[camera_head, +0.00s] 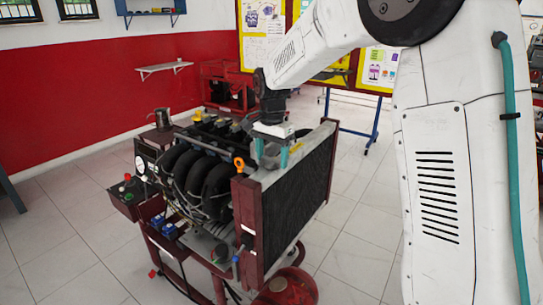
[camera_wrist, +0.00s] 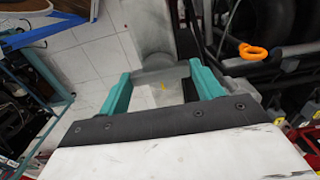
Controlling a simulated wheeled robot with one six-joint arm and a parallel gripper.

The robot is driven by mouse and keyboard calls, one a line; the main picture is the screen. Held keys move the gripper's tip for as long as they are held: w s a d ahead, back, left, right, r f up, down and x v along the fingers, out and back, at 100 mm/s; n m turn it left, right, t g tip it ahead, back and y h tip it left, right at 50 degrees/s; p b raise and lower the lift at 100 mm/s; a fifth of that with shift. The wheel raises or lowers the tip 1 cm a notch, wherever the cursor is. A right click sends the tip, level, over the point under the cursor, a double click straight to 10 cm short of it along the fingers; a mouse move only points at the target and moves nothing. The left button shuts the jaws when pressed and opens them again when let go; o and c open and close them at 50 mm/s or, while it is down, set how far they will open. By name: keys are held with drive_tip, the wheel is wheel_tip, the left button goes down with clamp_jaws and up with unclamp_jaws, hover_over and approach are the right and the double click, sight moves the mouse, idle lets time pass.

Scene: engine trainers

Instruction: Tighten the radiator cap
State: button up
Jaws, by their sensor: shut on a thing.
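My gripper (camera_head: 270,152) is at the top of the radiator (camera_head: 294,198), near its inner edge. Its two teal fingers are closed on a grey piece between them, taken to be the radiator cap (camera_head: 270,156). In the wrist view my gripper (camera_wrist: 162,88) has one finger on each side of the grey cap (camera_wrist: 160,74), which shows a small yellow mark. The fingers and wrist partly cover the cap, and I cannot tell how tightly it is seated.
The engine (camera_head: 200,175) stands left of the radiator on a dark red stand. An orange dipstick ring (camera_head: 239,163) is close to my gripper's left. A metal jug (camera_head: 163,119) stands behind. A red round tank (camera_head: 290,287) is below the radiator.

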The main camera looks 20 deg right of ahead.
sight(272, 159)
idle(0.4)
drive_tip(key=o, duration=1)
drive_tip(key=shift+r, duration=0.15)
wheel_tip(272, 159, up, 8)
drive_tip(key=shift+f, duration=0.25)
